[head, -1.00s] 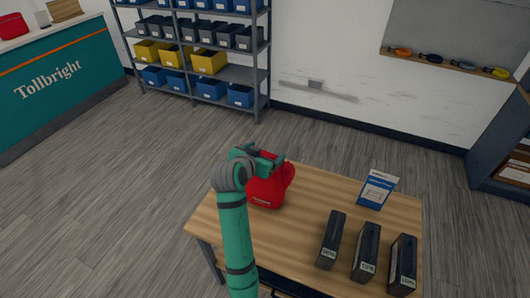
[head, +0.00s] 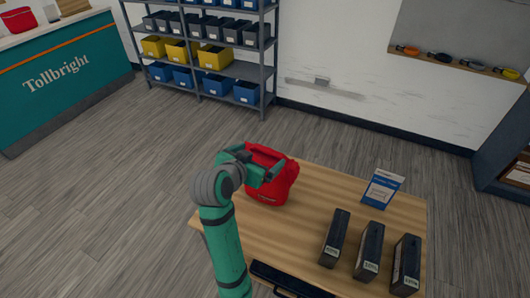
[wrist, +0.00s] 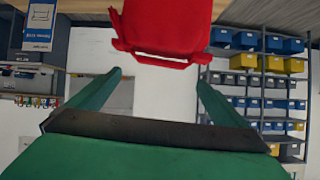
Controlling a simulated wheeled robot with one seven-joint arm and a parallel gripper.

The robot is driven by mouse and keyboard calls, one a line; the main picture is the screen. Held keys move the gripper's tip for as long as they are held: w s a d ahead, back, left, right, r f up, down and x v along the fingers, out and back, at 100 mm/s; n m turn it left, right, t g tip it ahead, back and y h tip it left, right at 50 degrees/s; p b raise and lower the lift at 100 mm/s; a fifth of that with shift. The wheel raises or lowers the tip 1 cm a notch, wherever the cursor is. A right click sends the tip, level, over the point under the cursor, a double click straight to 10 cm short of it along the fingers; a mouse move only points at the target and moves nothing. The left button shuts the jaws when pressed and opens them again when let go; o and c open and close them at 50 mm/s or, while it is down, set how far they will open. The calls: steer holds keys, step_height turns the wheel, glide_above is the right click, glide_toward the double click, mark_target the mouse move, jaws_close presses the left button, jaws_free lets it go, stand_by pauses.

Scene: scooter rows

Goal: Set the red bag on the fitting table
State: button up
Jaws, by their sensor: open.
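A red bag (head: 272,180) sits upright on the wooden fitting table (head: 310,203), at its far left part. In the wrist view the red bag (wrist: 165,30) shows at the top centre, just beyond the fingertips. My gripper (head: 262,168) is at the bag's top and near side in the head view, partly covering it. In the wrist view my gripper's (wrist: 158,78) two green fingers are spread apart, with nothing between them; the bag appears clear of them.
Several black boxes, one of them here (head: 368,252), stand on the table's right part beside a blue and white card (head: 382,188). A dark tray (head: 290,280) is at the near edge. A shelf rack (head: 205,50) and a teal counter (head: 60,75) stand behind, with open floor between.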

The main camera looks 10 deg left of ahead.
steer(key=s+d+f+n+y, duration=0.1)
steer(key=s+d+f, duration=0.2)
steer(key=s+f, duration=0.35)
steer(key=s+d+f+n+t+y, duration=0.1)
steer(key=s+d+f+n, duration=0.15)
steer(key=s+f, duration=0.35)
steer(key=s+d+f+n+y, duration=0.1)
steer(key=s+d+f, duration=0.35)
steer(key=f, duration=0.35)
steer(key=s+d+r+t, duration=0.1)
steer(key=s+d+r, duration=0.1)
steer(key=s, duration=1.1)
steer(key=s+d+r+m+t, duration=0.1)
steer(key=s+d+r, duration=0.1)
steer(key=s, duration=1.1)
steer(key=shift+d+h, duration=0.3)
steer(key=shift+d, duration=0.5)
steer(key=shift+m, duration=0.25)
